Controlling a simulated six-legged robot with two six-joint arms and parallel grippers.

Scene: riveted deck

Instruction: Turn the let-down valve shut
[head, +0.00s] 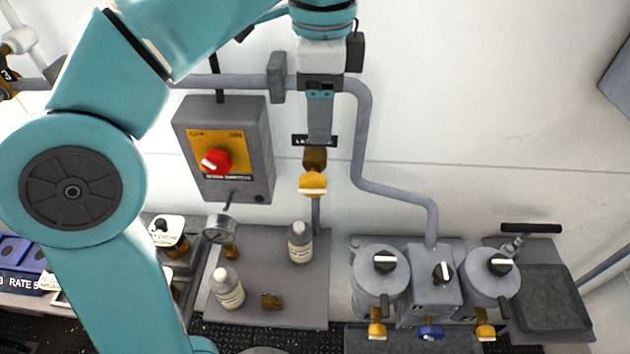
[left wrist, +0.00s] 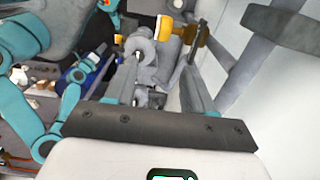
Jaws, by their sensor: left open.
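The let-down valve (head: 314,159) is a brown brass body on a vertical grey pipe on the wall, below a black label partly hidden by my gripper. Its yellow handle (head: 313,185) sticks out at the valve's lower front; I cannot tell its exact turn. My left gripper (head: 320,132) points down from above, just over the valve, its fingers overlapping in this view. In the left wrist view the fingers (left wrist: 163,78) are apart with nothing gripped, and the yellow handle (left wrist: 192,34) lies beyond their tips. Contact is not clear. My right gripper is in neither view.
A grey switch box (head: 257,160) with a red knob hangs left of the valve. Below stands a grey bench (head: 275,250) with two bottles and a small brass piece. Grey canisters (head: 380,285) with black knobs stand at right. The wall right of the valve is free above a bent pipe.

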